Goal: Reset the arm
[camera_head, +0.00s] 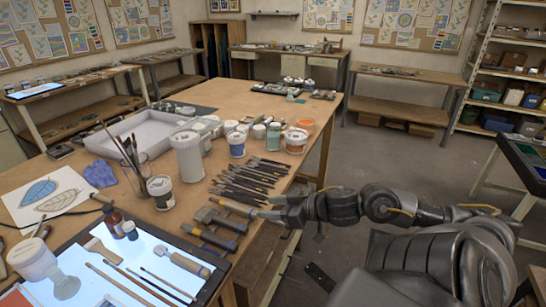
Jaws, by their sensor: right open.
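My right arm comes in from the right edge and reaches left to the edge of the wooden work table (232,103). My right gripper (272,212) is open at the table's front right edge. It is close to a row of dark-handled tools (247,177) and a wooden-handled tool (233,206). From this angle I cannot tell whether its fingers touch anything. My left gripper is not in view.
A white tub (187,155), small paint jars (236,143), a brush jar (133,166) and a white tray (150,132) crowd the table. A lit panel (140,250) with tools lies at front left. Open floor (390,160) is right of the table.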

